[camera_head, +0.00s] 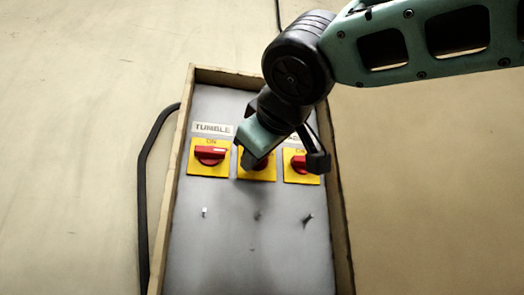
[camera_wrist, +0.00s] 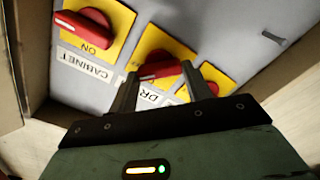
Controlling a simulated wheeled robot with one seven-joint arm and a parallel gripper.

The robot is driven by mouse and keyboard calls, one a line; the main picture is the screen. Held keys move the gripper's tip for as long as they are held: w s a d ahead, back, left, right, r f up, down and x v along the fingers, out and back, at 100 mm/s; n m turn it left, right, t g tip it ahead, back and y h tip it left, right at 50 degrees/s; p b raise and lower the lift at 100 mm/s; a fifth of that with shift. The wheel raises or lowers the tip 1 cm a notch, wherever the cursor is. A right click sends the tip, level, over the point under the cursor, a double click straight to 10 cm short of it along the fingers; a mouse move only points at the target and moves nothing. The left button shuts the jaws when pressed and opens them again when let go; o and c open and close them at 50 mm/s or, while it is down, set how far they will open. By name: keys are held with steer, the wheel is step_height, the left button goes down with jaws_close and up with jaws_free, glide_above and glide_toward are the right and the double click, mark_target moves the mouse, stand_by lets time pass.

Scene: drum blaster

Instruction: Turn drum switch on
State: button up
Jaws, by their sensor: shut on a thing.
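The drum switch is the middle of three red rotary knobs on yellow plates. In the wrist view its red knob (camera_wrist: 162,69) lies between the fingertips of my gripper (camera_wrist: 160,73), which is shut on it. Part of its white label, reading "DR", shows between the fingers; the rest is hidden. In the head view, my gripper covers most of the middle yellow plate (camera_head: 270,173). The knob's handle lies roughly across its plate in the wrist view.
The tumble switch (camera_head: 209,154) is to the left and the cabinet switch (camera_head: 298,164) to the right, both close by. A wooden frame (camera_head: 183,160) rims the grey panel (camera_head: 230,250). Small metal toggles (camera_head: 308,220) sit below the knobs. A black cable (camera_head: 143,200) runs along the left.

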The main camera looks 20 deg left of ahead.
steer(key=n+p, duration=0.1)
steer(key=n, duration=0.7)
steer(key=shift+f+n, duration=0.1)
steer(key=shift+n, duration=0.5)
steer(key=shift+a, duration=0.1)
steer(key=o, duration=1)
steer(key=shift+s, duration=0.1)
steer(key=b+v, duration=0.5)
steer(key=v, duration=1.2)
steer(key=shift+s+d+f+b, duration=0.1)
steer(key=shift+d+b, duration=0.15)
steer(key=shift+b, duration=0.15)
